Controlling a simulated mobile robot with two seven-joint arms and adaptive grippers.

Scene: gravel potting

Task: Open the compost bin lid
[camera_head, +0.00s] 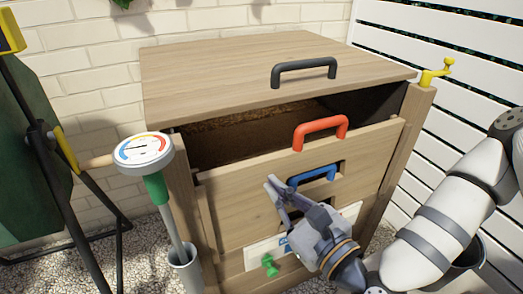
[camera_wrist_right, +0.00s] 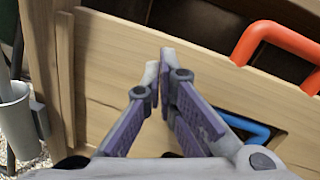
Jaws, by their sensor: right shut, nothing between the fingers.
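The wooden compost bin (camera_head: 235,215) stands in the middle of the head view. Its lid (camera_head: 235,65) is a flat wooden board with a black handle (camera_head: 304,70) near its front edge. An open gap between the lid and the front panel shows brown compost (camera_head: 245,125). My right gripper (camera_head: 273,184) is shut and empty in front of the front panel, below the lid and left of the blue handle (camera_head: 318,174). In the right wrist view its fingertips (camera_wrist_right: 160,68) are together before the wood. My left gripper is not in view.
A red handle (camera_head: 320,130) sits on the front panel's top edge; it also shows in the wrist view (camera_wrist_right: 275,40). A yellow latch (camera_head: 436,73) is at the bin's right corner. A dial thermometer (camera_head: 143,149) stands at left. A white slatted fence (camera_head: 440,30) closes the right side.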

